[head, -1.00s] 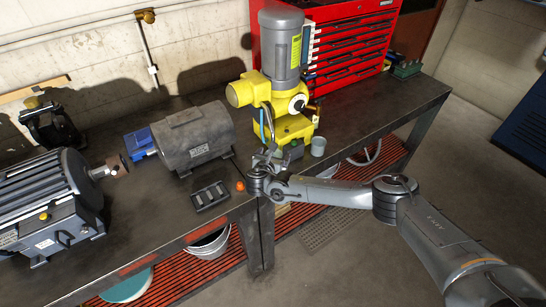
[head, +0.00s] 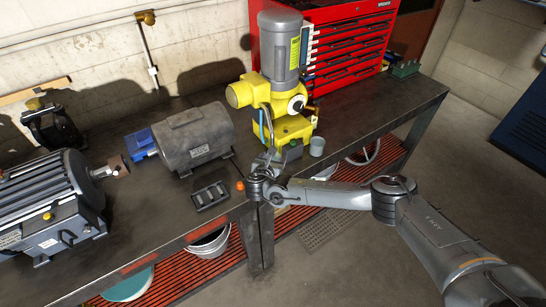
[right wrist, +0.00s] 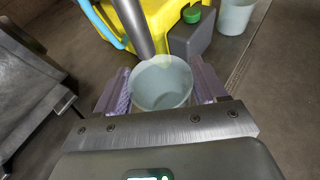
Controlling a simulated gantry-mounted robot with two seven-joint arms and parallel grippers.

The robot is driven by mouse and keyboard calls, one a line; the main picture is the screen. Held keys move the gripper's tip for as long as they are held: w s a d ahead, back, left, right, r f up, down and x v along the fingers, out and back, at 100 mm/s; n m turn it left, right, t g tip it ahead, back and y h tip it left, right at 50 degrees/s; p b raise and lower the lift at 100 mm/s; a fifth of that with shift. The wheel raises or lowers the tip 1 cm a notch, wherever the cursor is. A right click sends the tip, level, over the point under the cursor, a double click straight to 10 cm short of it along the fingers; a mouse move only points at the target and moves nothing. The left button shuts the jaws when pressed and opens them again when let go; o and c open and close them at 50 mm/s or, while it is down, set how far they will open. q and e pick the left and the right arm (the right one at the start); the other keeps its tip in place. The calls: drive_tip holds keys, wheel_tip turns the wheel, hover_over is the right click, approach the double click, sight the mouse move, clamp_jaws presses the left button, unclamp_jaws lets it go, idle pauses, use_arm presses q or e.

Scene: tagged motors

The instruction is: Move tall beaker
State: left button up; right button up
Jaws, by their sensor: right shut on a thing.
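My right gripper (head: 270,160) is at the front of the bench, near the base of the yellow machine. In the right wrist view its two jaws (right wrist: 163,88) are shut on a pale grey-green beaker (right wrist: 161,85), one on each side. The beaker is open at the top; its height cannot be judged from above, and it is mostly hidden by the gripper in the head view. A second pale beaker (head: 317,146) stands to the right, and shows at the top of the right wrist view (right wrist: 235,15). My left gripper is not in view.
The yellow drill-like machine (head: 290,128) stands just behind the gripper. A grey motor (head: 193,138), a black tray (head: 210,195) and an orange ball (head: 240,186) are to the left.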

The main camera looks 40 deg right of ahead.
drive_tip(key=o, duration=1.1)
drive_tip(key=shift+a+r, duration=0.1)
drive_tip(key=shift+s+a+r, duration=0.1)
drive_tip(key=shift+s+a, duration=0.1)
drive_tip(key=v, duration=1)
drive_tip(key=shift+s, duration=0.1)
